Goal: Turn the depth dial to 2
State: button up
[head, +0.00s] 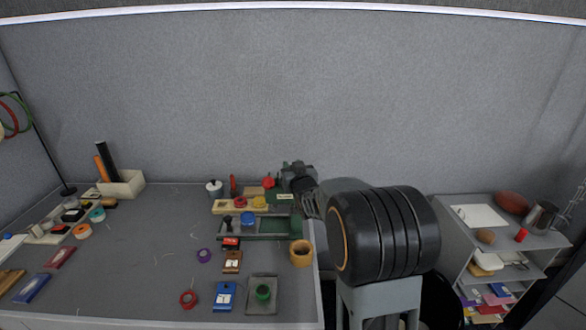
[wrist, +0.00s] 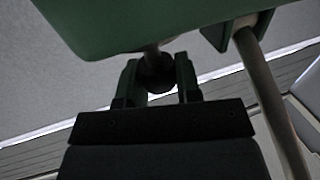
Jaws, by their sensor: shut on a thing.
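In the wrist view, my gripper (wrist: 158,78) has its two dark green fingers on either side of a dark round knob (wrist: 155,76), apparently the depth dial, and is shut on it. A short shaft joins the knob to a large green body (wrist: 130,22) above. No numbers or pointer on the knob show, so its setting cannot be read. In the head view, a green machine bed (head: 270,226) lies at the table's right end. My black arm link stands in front of that end, and the knob and fingertips cannot be made out there.
A grey rod (wrist: 262,90) runs down from the green body, right of my gripper. The table's middle is mostly clear. A shelf (head: 500,245) stands right.

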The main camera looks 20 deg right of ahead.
jog(key=shift+y, duration=0.4)
jog(key=shift+d+n+y, duration=0.1)
jog(key=shift+n+y, duration=0.7)
jog(key=shift+y, duration=0.1)
jog(key=n+y+p, duration=0.2)
jog(key=y, duration=0.1)
jog(key=shift+r, duration=0.15)
jog(key=shift+n+g+y+p, duration=0.55)
jog(key=shift+n+y+p, duration=0.45)
jog(key=shift+y, duration=0.5)
jog(key=shift+n+g+y+p, duration=0.55)
jog(key=shift+n+y+p, duration=0.4)
jog(key=shift+y, duration=0.55)
jog(key=shift+n+y, duration=0.25)
jog(key=shift+y, duration=0.05)
jog(key=o, duration=0.9)
jog(key=shift+f, duration=0.2)
